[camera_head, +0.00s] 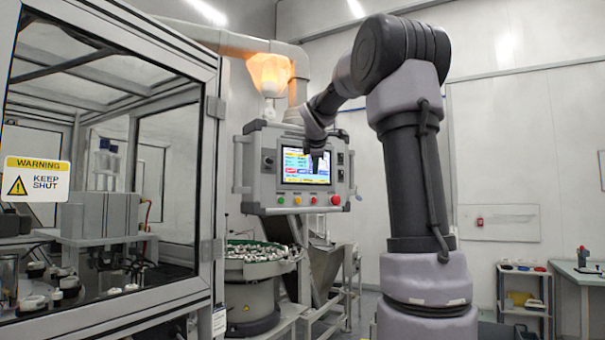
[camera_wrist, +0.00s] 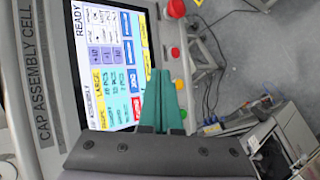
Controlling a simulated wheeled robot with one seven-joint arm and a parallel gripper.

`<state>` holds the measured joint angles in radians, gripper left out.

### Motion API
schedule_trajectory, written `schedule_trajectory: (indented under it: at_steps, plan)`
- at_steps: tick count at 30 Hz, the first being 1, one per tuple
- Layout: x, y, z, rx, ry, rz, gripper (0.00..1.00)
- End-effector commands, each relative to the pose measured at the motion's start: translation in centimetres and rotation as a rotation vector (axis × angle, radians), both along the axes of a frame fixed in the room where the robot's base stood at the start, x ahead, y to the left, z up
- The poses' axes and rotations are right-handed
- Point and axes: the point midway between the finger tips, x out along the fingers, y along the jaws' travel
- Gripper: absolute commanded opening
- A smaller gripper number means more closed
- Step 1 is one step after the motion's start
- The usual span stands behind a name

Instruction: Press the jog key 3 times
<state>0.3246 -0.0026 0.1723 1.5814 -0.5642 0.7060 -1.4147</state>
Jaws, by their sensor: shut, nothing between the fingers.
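The control panel (camera_head: 265,195) with its lit touchscreen (camera_head: 293,163) hangs in the middle of the head view. The touchscreen (camera_wrist: 88,60) appears sideways in the wrist view and reads READY at one edge. A row of blue keys and a red key shows on it; one blue key (camera_wrist: 135,82), beside my fingers, seems to read JOG, though its lettering is small. My gripper (camera_head: 316,170) is in front of the screen's right part. In the wrist view my gripper (camera_wrist: 158,75) has its green fingers shut and empty. I cannot tell whether the fingertips touch the screen.
Round push buttons, including a red one (camera_head: 335,200), line the panel's lower edge. A glazed machine enclosure (camera_head: 212,150) stands at left. A bowl feeder (camera_head: 250,268) full of small parts is below the panel.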

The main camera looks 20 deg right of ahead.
Motion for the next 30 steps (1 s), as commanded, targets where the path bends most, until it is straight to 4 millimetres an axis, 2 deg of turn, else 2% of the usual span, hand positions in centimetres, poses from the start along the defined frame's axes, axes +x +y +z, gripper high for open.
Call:
schedule_trajectory:
  at_steps: [11, 22, 30]
  plan:
    - [-0.1, 0.0, 0.0, -0.001, 0.0, 0.001, 0.0]
    - [-3.2, -0.4, 0.1, -0.002, 0.0, 0.003, 0.0]
    - [-3.8, -0.8, 0.0, 0.0, 0.0, 0.0, 0.0]
